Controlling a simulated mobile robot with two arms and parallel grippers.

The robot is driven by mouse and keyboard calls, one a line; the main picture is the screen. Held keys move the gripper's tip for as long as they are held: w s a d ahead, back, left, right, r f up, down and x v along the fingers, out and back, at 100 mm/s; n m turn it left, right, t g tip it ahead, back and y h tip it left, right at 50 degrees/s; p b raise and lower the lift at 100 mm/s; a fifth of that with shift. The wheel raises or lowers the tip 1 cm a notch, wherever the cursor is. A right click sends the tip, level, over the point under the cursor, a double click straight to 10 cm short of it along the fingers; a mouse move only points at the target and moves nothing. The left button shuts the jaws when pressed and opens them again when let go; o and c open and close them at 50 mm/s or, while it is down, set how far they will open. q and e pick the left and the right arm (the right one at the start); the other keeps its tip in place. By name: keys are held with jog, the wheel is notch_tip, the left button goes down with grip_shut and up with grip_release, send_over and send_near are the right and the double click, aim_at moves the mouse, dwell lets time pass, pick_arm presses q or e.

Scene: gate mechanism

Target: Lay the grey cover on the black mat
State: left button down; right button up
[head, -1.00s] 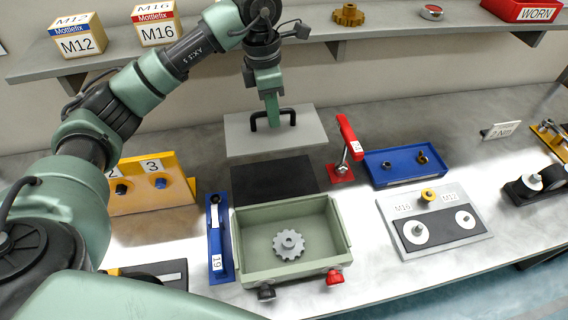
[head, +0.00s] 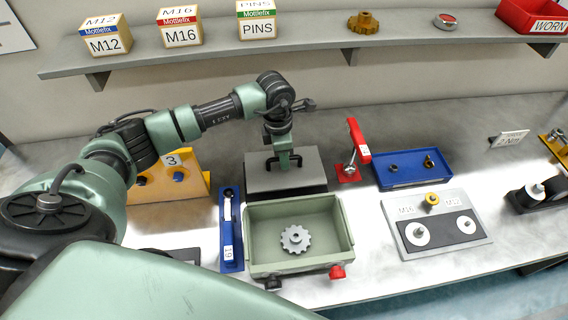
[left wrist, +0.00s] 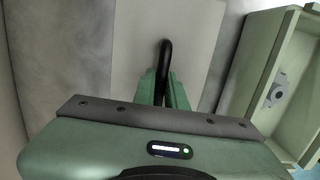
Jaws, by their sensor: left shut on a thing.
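The grey cover (head: 310,164) is a flat plate with a black handle (head: 297,160). My left gripper (head: 284,163) is shut on this handle. In the left wrist view the handle (left wrist: 165,58) sits between the fingers (left wrist: 163,90), with the cover (left wrist: 200,30) beyond them. The cover lies over the black mat (head: 290,195), which shows only as a dark strip along the cover's front edge. I cannot tell whether the cover touches the mat or is slightly above it. My right gripper is not in view.
A green box (head: 260,268) with a grey gear (head: 295,238) stands just in front of the mat. A red clamp (head: 357,145) and a blue tray (head: 405,178) are to the right. A blue holder (head: 228,245) and a yellow stand (head: 195,180) are to the left.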

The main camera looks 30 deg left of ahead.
pick_arm(q)
notch_tip(320, 180, down, 3)
jog(key=shift+f+p, duration=0.15)
jog(key=shift+p, duration=0.25)
jog(key=shift+f, duration=0.15)
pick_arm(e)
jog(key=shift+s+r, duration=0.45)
pick_arm(q)
jog(key=shift+f+b, duration=0.2)
jog(key=shift+b, duration=0.1)
jog(key=c, duration=1.5)
grip_release()
jog(key=shift+o, duration=0.2)
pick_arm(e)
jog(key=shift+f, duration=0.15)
pick_arm(q)
jog(key=shift+r, duration=0.1)
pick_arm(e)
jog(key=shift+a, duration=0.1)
